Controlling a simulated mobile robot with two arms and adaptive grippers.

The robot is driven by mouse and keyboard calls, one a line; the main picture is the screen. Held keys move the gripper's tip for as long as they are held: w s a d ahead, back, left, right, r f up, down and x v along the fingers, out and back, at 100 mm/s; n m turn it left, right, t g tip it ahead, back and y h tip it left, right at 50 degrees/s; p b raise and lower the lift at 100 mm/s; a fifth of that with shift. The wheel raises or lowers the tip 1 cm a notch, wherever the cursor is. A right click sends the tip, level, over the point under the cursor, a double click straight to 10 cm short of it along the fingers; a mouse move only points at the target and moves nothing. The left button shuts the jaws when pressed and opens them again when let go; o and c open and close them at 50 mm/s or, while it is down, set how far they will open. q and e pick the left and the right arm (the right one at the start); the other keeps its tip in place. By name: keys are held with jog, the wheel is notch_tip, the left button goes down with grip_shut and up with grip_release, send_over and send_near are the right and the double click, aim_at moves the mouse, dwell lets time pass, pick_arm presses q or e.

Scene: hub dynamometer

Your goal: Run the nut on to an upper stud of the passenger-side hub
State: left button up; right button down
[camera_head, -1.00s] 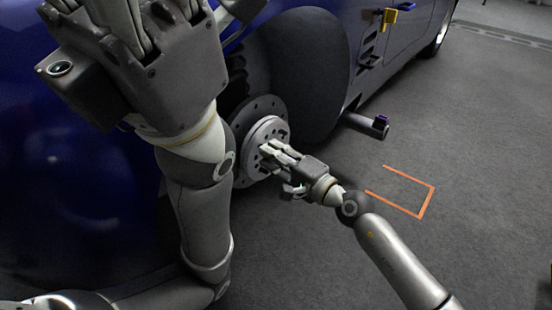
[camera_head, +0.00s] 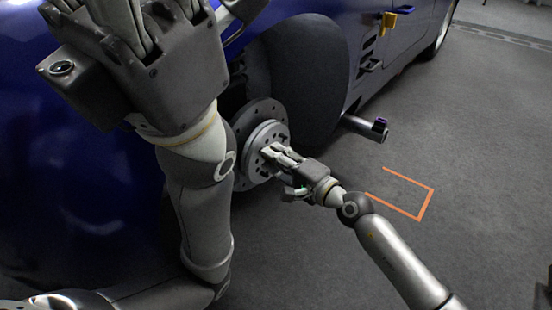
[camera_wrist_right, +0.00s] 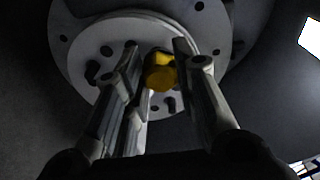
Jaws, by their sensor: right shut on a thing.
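The passenger-side hub (camera_head: 257,134) is a round grey face in front of a larger drilled disc (camera_head: 243,117). The hub face also fills the upper middle of the right wrist view (camera_wrist_right: 100,38), with dark studs and holes in it. My right gripper (camera_head: 272,152) is at the hub face, and its fingers (camera_wrist_right: 158,62) are shut on a yellow nut (camera_wrist_right: 159,74). The nut is in front of the face; I cannot tell whether it touches a stud. My left gripper (camera_head: 155,22) is raised at the upper left, its fingertips cut off by the frame edge.
The blue car body (camera_head: 100,200) is on the left, and a dark wheel-arch panel (camera_head: 300,75) is beyond the hub. A cylindrical bar (camera_head: 365,127) sticks out from the car's side. An orange marking (camera_head: 428,200) lies on the open grey floor at right.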

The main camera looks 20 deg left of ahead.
jog(key=shift+w+a+f, duration=0.1)
jog(key=shift+a, duration=0.15)
dwell(0.3)
jog(key=shift+r, duration=0.2)
dwell(0.4)
jog(key=shift+f, duration=0.1)
dwell(0.5)
jog(key=shift+a+b, duration=0.3)
jog(key=shift+b, duration=0.1)
dwell(0.5)
